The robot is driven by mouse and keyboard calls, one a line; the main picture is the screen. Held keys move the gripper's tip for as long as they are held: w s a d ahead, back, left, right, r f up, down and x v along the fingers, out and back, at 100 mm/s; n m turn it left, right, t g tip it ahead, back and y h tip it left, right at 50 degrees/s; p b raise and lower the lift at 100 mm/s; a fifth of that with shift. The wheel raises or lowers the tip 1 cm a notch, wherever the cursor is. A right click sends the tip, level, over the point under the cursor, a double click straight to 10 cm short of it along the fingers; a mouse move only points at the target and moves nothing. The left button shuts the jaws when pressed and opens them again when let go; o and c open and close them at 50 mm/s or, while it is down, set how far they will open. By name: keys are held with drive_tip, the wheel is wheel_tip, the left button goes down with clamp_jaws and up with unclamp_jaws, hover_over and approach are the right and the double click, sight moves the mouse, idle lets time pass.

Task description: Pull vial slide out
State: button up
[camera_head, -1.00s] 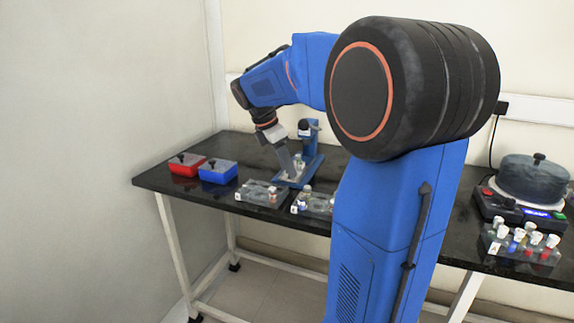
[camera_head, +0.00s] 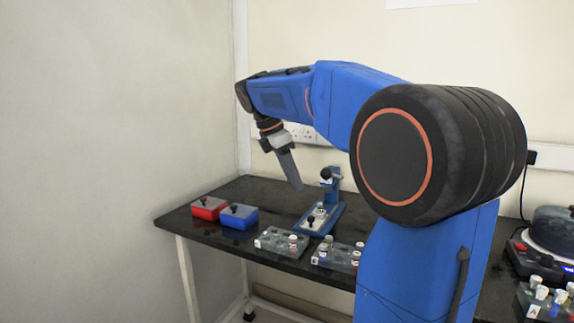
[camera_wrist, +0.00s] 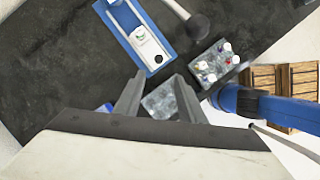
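The blue press-like stand (camera_head: 337,207) is on the dark table, with a black ball-topped lever (camera_head: 326,174) at its back. In the wrist view its blue frame (camera_wrist: 172,47) holds a white slide (camera_wrist: 149,47). A small vial with a white top (camera_wrist: 140,33) sits in the slide. A black knob (camera_wrist: 158,59) is at the slide's near end, close to the frame's front end; it also shows in the head view (camera_head: 311,219). My gripper (camera_wrist: 159,75) is open and empty, its fingers apart. In the head view my gripper (camera_head: 298,187) hangs above the stand, clear of the knob.
A red box (camera_head: 208,208) and a blue box (camera_head: 238,216) stand left of the stand. Two grey vial racks (camera_head: 272,243) (camera_head: 325,258) are in front of it. A round dark machine and another rack are at the right. The wall is behind.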

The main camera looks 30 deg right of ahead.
drive_tip(key=v, duration=0.4)
drive_tip(key=shift+a+r, duration=0.15)
drive_tip(key=shift+r, duration=0.05)
drive_tip(key=shift+s, duration=0.1)
drive_tip(key=s+a+f+m+t+y, duration=0.1)
drive_tip(key=s+a+f+m, duration=0.3)
drive_tip(key=s+f, duration=0.4)
drive_tip(key=s+a+f+m+t+y, duration=0.1)
drive_tip(key=s+a+f+m+t, duration=0.2)
drive_tip(key=s+a+f+m, duration=0.2)
drive_tip(key=s+a+f+m+t+y, duration=0.2)
drive_tip(key=s+a+f+m, duration=0.3)
drive_tip(key=s+f, duration=0.6)
wheel_tip(320, 180, down, 3)
drive_tip(key=shift+s+a+r+m, duration=0.2)
drive_tip(key=shift+s+m, duration=0.2)
drive_tip(key=shift+m, duration=0.2)
